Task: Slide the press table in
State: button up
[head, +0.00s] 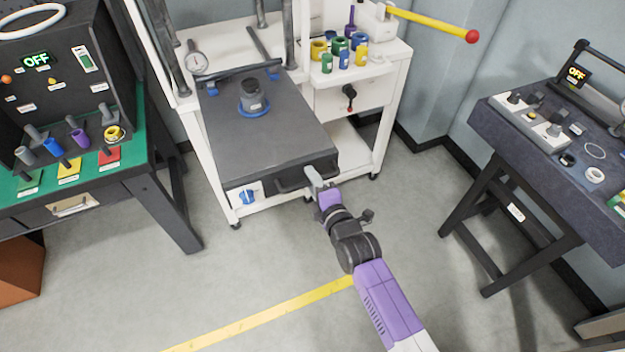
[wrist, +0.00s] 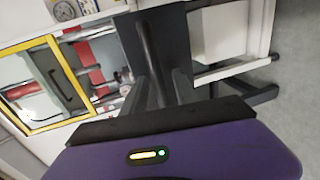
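The press table (head: 260,140) is a dark grey slab on the white press frame (head: 385,130). It sticks out toward the front, and a puck-like grey part with a blue ring (head: 252,98) stands on it. A dark bar handle (head: 290,184) runs along its front face, toward the right. My gripper (head: 315,178) is at the right end of this handle, at the table's front right corner. In the wrist view, two dark fingers (wrist: 165,75) reach toward a dark surface. The fingers hide the contact, so I cannot tell whether they hold the handle.
A green-topped bench (head: 125,165) with a dark tester stands left. A dark table (head: 545,145) with small parts stands right. The floor in front is clear, with a yellow line (head: 270,315).

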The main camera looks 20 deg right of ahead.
grip_shut()
dwell(1.4)
